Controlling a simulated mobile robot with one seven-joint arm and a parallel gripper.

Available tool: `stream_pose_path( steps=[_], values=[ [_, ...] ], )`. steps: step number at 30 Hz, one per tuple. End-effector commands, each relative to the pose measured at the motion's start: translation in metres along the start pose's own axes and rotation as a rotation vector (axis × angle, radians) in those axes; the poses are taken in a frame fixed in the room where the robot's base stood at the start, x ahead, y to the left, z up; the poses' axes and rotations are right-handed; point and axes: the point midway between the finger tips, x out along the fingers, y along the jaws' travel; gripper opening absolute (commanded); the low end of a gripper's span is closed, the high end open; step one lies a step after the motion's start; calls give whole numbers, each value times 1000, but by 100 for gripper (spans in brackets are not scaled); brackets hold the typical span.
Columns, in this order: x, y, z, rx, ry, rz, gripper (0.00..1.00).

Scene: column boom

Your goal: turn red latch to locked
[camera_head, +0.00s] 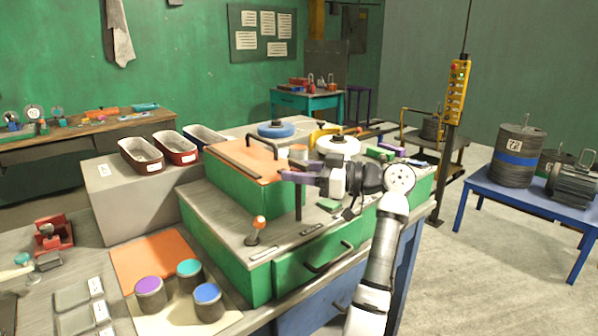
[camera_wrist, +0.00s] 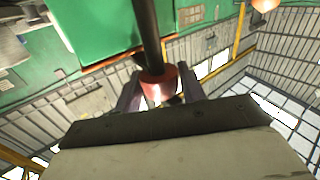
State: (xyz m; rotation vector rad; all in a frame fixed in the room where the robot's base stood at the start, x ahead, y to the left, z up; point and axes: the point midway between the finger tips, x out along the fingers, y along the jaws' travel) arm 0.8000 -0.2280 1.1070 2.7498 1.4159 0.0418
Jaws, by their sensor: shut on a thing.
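The red latch shows in the wrist view as a red knob (camera_wrist: 157,84) on a dark rod, between my two fingers. In the head view a dark upright post (camera_head: 298,204) stands on the green cabinet's grey top, and my gripper (camera_head: 300,178) reaches it from the right at its upper part. How far the latch is turned cannot be told, and no lock marking can be read.
A lever with an orange knob (camera_head: 256,228) stands on the grey ledge in front of the post. An orange-topped green box (camera_head: 245,163) with a bar handle is close behind on the left. A white round lid (camera_head: 338,146) lies behind my wrist. Several lidded pots stand lower left.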

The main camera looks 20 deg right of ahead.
Motion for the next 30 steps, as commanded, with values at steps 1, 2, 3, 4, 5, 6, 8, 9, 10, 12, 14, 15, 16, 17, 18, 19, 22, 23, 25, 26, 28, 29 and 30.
stream_pose_path(
  steps=[1,2,3,4,5,6,8,9,10,12,14,15,16,17,18,19,22,23,25,26,28,29,30],
  values=[
    [2,-2,2,0,-4,-9,41],
    [2,-2,2,0,-4,-9,45],
    [2,-2,2,0,-4,-9,51],
    [2,-2,2,0,-3,-8,55],
    [2,-2,2,0,-3,-7,56],
    [1,-1,1,0,-3,-7,56],
    [1,-1,1,0,-3,-5,56],
    [1,-1,1,0,-2,-5,56],
    [1,-1,1,0,-2,-4,56],
    [0,-1,1,0,-2,-4,56],
    [-2,-1,1,0,-2,-3,56],
    [-5,0,1,0,-2,-2,56],
    [-8,0,1,0,-2,-2,56],
    [-11,0,2,-1,-2,-1,56],
    [-18,0,2,-1,-1,0,56],
    [-23,0,2,-1,0,0,56],
    [-45,0,3,0,-1,1,56],
    [-52,0,3,-1,-1,1,56],
    [-68,0,3,0,-1,0,56],
    [-76,0,3,0,-1,-1,56],
    [-91,0,2,0,-1,-2,56],
    [-97,0,2,0,-1,-2,56],
    [-105,0,2,0,-2,-2,56]
  ],
)
